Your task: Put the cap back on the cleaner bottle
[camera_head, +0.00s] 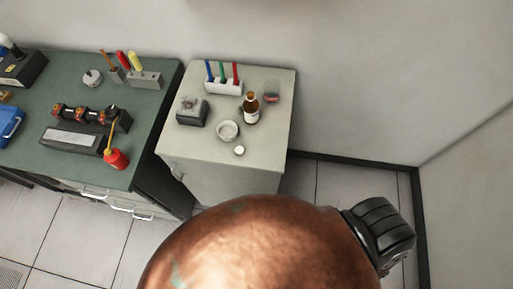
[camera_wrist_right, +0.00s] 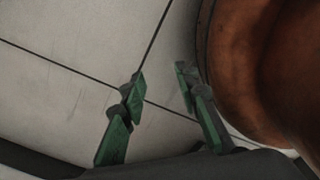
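The cleaner bottle (camera_head: 251,109), brown with a pale label, stands upright on the light cabinet top. A small white round piece (camera_head: 239,151), which looks like the cap, lies near the cabinet's front edge, in front of the bottle and apart from it. My right gripper (camera_wrist_right: 160,84) is open and empty in the right wrist view, above the tiled floor. A copper-coloured rounded body stands beside it there. The right gripper does not show in the head view. My left gripper is in neither view.
The cabinet top (camera_head: 268,137) also holds a white dish (camera_head: 228,131), a dark box (camera_head: 192,111), a rack with coloured sticks (camera_head: 223,86) and a clear glass (camera_head: 272,91). A green workbench (camera_head: 60,163) with tools and a red oil can (camera_head: 116,159) stands left. Floor is clear at right.

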